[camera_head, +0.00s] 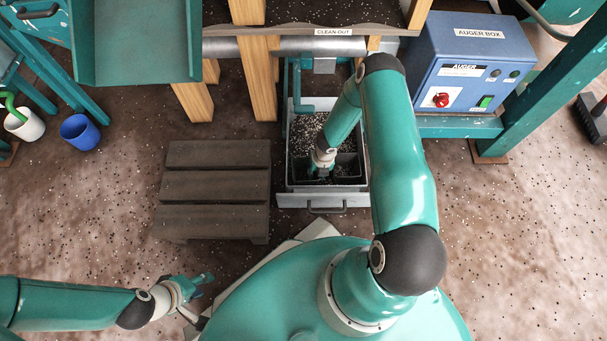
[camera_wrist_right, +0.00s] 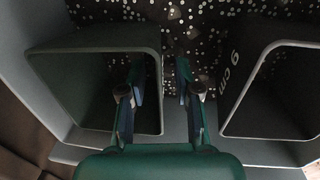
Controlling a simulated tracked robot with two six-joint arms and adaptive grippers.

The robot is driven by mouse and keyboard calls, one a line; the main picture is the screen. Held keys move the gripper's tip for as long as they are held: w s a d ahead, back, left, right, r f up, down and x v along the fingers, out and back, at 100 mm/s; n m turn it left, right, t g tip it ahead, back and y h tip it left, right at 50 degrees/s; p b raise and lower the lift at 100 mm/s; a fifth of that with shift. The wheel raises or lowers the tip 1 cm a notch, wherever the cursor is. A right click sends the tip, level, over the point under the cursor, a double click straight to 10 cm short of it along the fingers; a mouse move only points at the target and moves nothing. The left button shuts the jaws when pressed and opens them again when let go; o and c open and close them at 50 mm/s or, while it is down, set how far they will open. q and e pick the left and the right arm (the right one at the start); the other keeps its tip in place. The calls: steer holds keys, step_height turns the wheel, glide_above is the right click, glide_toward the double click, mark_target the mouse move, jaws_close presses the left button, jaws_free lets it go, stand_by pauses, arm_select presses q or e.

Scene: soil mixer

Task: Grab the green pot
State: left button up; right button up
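Two dark, square, open pots stand side by side in the soil drawer in the right wrist view. The left pot (camera_wrist_right: 75,85) looks dark green; the right pot (camera_wrist_right: 232,85) has a "9 cm" mark and looks black. My right gripper (camera_wrist_right: 160,92) is open, with one finger inside the left pot and the other outside its right wall, in the gap between the pots. A gap shows between the fingers and that wall. In the head view, my right gripper (camera_head: 322,172) reaches down into the drawer and partly hides the pots. My left gripper (camera_head: 198,283) is at lower left, away from the pots; its opening is unclear.
The grey drawer (camera_head: 322,200) holds dark soil with white specks (camera_head: 308,130). A slatted wooden step (camera_head: 215,188) stands left of it. A blue auger box (camera_head: 465,65) is at upper right. White (camera_head: 25,125) and blue (camera_head: 80,131) buckets stand at left.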

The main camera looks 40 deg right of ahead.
jaws_close()
steer(key=shift+r, duration=0.15)
